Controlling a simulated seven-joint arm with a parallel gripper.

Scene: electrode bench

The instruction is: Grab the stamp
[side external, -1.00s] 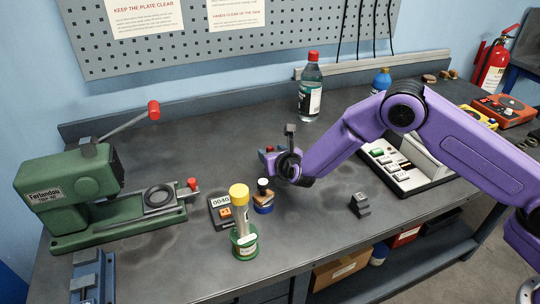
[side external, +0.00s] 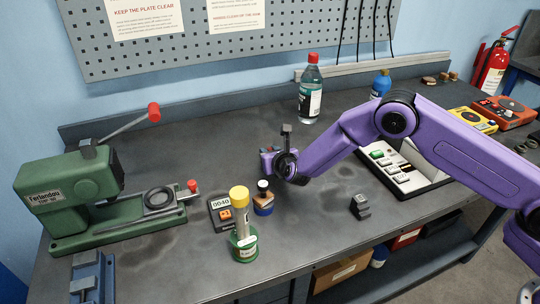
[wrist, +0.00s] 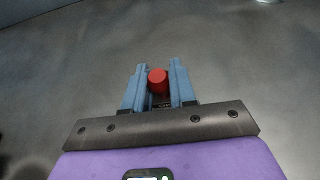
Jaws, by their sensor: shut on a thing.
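My gripper (wrist: 158,76) points away over the bench, with its two blue fingers close on either side of a small red-topped piece (wrist: 158,82). It is shut on this piece, whose lower part is mostly hidden by the fingers. In the side view my gripper (side external: 266,158) is mid-bench, and the red top (side external: 268,150) shows between the fingers. This piece may be the stamp; I cannot be sure. I cannot tell whether it touches the bench. A black-knobbed piece (side external: 263,203) with tan and blue parts stands apart, nearer the camera.
A yellow-capped tube (side external: 240,222) in a green base and a black counter box (side external: 222,213) stand in front. A green press (side external: 80,195) is left, a clear bottle (side external: 310,88) behind, a grey block (side external: 360,207) right.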

